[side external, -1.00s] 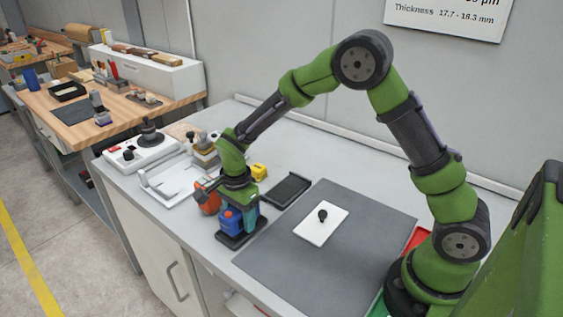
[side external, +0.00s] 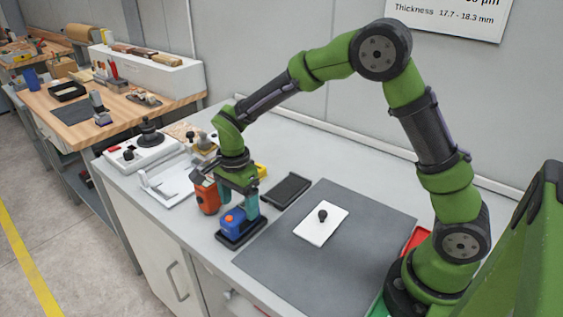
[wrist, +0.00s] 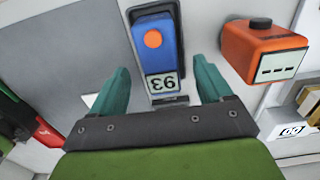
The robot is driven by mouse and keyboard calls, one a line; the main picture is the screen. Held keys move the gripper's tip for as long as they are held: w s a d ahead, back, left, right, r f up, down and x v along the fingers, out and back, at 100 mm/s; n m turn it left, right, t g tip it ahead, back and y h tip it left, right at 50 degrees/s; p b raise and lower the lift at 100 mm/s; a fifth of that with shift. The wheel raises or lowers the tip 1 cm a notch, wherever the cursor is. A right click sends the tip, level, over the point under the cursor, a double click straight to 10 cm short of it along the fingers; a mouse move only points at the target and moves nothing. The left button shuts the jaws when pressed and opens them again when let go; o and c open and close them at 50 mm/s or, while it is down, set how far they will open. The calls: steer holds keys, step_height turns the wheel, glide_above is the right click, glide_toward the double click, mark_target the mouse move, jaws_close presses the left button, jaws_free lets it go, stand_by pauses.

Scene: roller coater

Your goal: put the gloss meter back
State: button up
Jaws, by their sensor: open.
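The blue meter (side external: 234,219) with an orange button, which I take as the gloss meter, sits in a black holder (side external: 228,241) near the bench's front edge. In the wrist view the blue meter (wrist: 165,52) shows a white panel reading 93. My gripper (side external: 237,203) is open just above it, pointing down and holding nothing. In the wrist view the teal fingers of my gripper (wrist: 162,82) stand apart, one on either side of the meter's near end.
An orange device (side external: 207,196) stands close to the left of my gripper; it also shows in the wrist view (wrist: 262,48). An empty black tray (side external: 287,190) lies to the right. A white plate with a black knob (side external: 321,224) lies on the grey mat (side external: 370,215).

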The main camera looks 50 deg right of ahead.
mark_target(240, 211)
steer(key=s+d+r+n+t+y, duration=0.1)
steer(key=s+d+r+n+t, duration=0.1)
steer(key=s+r+n, duration=0.45)
steer(key=s+d+r+n+t, duration=0.1)
steer(key=s+d+r+t, duration=0.15)
steer(key=r, duration=0.75)
steer(key=s+n+t+y, duration=0.1)
steer(key=s+n+t, duration=0.1)
steer(key=s+n, duration=0.4)
steer(key=s+r, duration=0.1)
steer(key=s, duration=0.3)
steer(key=shift+s+d+t, duration=0.25)
steer(key=shift+d+t, duration=0.1)
